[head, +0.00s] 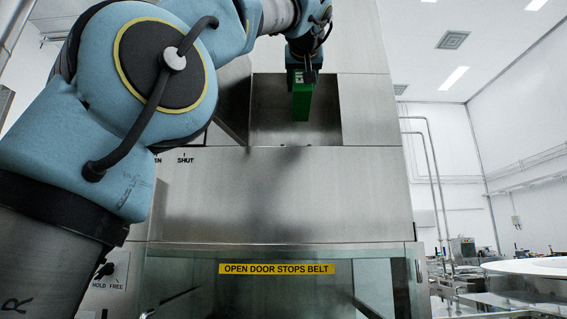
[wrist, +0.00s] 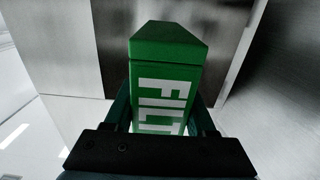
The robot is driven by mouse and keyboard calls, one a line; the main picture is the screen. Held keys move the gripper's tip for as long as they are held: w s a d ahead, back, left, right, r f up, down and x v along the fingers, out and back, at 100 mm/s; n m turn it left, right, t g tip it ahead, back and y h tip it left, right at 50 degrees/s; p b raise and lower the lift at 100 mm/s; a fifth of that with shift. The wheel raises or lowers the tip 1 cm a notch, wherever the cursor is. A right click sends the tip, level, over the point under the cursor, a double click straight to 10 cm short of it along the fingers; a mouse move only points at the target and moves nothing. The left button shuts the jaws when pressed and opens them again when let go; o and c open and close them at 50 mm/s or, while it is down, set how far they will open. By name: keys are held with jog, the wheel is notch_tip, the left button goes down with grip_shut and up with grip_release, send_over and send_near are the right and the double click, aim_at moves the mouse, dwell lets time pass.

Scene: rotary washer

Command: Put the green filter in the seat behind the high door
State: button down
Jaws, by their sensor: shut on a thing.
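The green filter (head: 301,98) is a long green block, held by my gripper (head: 303,72) in front of the high opening (head: 262,120) of the steel washer. In the wrist view the filter (wrist: 165,70) shows a tapered end and white lettering, with my gripper (wrist: 163,112) closed on both its sides. The high door (head: 234,100) appears swung open at the left of the opening. The seat itself cannot be made out; the filter and gripper cover part of the recess.
Below the opening is a broad steel panel (head: 290,195), with OPEN and SHUT marks at its left. A lower glazed door carries a yellow label (head: 277,269). A HOLD/FREE knob (head: 105,270) sits at lower left. My arm hides the washer's upper left.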

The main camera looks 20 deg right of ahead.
jog(key=w+p, duration=0.1)
jog(key=w+r+p, duration=0.1)
jog(key=w, duration=0.1)
jog(key=shift+w+d, duration=0.1)
jog(key=shift+w, duration=0.15)
jog(key=p+x, duration=0.9)
jog(key=x, duration=0.6)
jog(key=shift+w+d+f+b, duration=0.1)
jog(key=shift+w+f+b, duration=0.15)
jog(key=shift+f, duration=0.95)
jog(key=shift+w+d+f+b, duration=0.15)
jog(key=shift+f+b, duration=0.2)
jog(key=shift+f, duration=0.8)
jog(key=shift+w+d+f+b, duration=0.1)
jog(key=shift+w+f+b, duration=0.15)
jog(key=shift+f, duration=0.95)
jog(key=shift+w+f, duration=0.1)
jog(key=shift+f, duration=0.1)
jog(key=shift+c, duration=1.1)
grip_release()
